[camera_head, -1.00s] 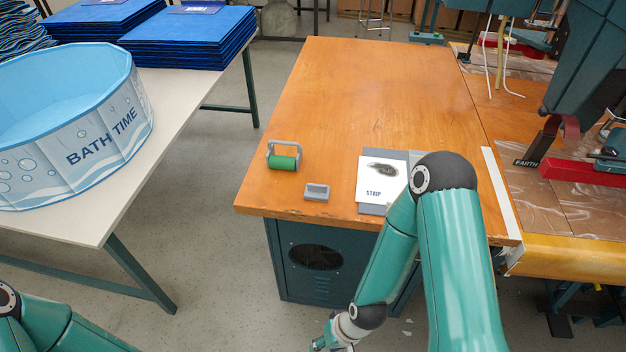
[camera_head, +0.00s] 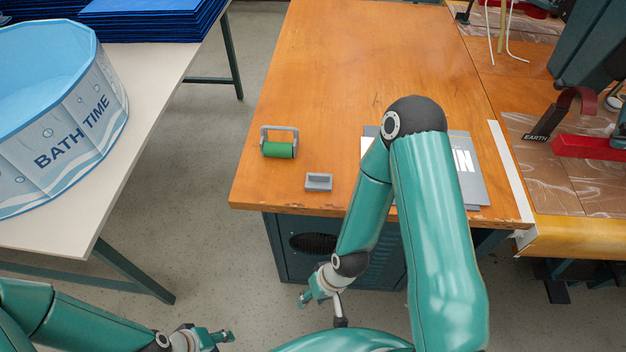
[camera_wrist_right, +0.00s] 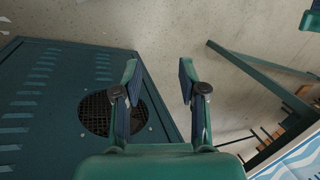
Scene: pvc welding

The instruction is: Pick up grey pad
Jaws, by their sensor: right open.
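The small grey pad (camera_head: 318,182), a block with a recessed top, lies on the wooden table near its front left edge. My right gripper (camera_head: 305,298) hangs in front of the table, below the tabletop and nearer to me than the pad. In the right wrist view my right gripper (camera_wrist_right: 157,78) is open, with nothing between its fingers, and the pad is out of sight. My left gripper (camera_head: 226,337) is low at the bottom of the head view, left of the right one and far from the pad; its jaws are too small to read.
A green roller (camera_head: 279,148) with a grey handle lies behind the pad. Printed grey sheets (camera_head: 478,180) lie to the right, partly hidden by my right arm. A dark cabinet (camera_wrist_right: 60,100) stands under the wooden table (camera_head: 330,70). A bath tub (camera_head: 70,135) stands on the white table at left.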

